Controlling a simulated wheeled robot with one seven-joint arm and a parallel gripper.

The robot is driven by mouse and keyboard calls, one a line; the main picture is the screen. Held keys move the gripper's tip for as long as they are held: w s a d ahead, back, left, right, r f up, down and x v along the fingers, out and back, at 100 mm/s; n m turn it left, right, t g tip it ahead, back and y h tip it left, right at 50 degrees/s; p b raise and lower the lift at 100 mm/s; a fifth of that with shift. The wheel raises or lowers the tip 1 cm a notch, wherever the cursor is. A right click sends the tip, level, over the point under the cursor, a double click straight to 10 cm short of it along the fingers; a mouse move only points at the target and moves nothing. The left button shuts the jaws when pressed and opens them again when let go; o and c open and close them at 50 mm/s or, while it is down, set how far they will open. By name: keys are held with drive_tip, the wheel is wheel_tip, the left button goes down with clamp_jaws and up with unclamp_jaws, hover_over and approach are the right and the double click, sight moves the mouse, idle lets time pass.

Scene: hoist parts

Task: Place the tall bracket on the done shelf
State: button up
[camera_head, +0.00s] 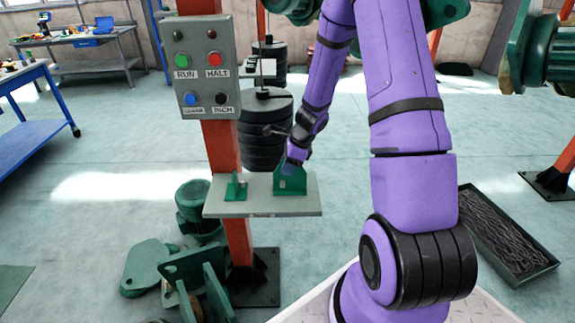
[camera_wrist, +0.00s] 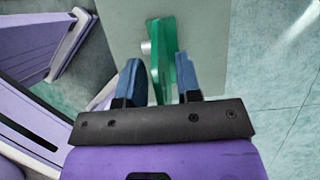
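The tall green bracket (camera_head: 290,181) stands upright at the right part of a pale shelf plate (camera_head: 250,208) on the orange post. I cannot tell whether it rests fully on the plate. My gripper (camera_head: 292,157) is over the bracket. In the wrist view, the blue fingers of my gripper (camera_wrist: 160,75) are apart, one on each side of the green bracket (camera_wrist: 162,40). A small label on the shelf's front edge is unreadable.
A smaller green bracket (camera_head: 236,188) stands at the shelf's left. A button box (camera_head: 205,68) hangs above on the post. Black stacked weights (camera_head: 265,130) stand behind. Green machine parts (camera_head: 190,265) lie below left. A chain tray (camera_head: 508,238) lies at right.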

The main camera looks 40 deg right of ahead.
drive_tip(key=shift+r, duration=0.15)
drive_tip(key=v, duration=1.1)
drive_tip(key=s+a+r+n, duration=0.3)
drive_tip(key=a+r+n, duration=0.3)
drive_tip(key=r, duration=0.4)
drive_tip(key=s+a+r+n+t+h, duration=0.1)
drive_tip(key=s+a+r+n, duration=0.4)
drive_tip(key=s+r+n, duration=0.2)
drive_tip(key=s+a+r+n+t+h, duration=0.1)
drive_tip(key=s+a+r+n, duration=0.3)
drive_tip(key=s+r+n, duration=0.4)
drive_tip(key=s+n+h, duration=0.1)
drive_tip(key=s+n, duration=0.2)
drive_tip(key=s, duration=0.3)
drive_tip(key=shift+s+a+r+n+t+h, duration=0.3)
drive_tip(key=shift+a+n+t, duration=0.1)
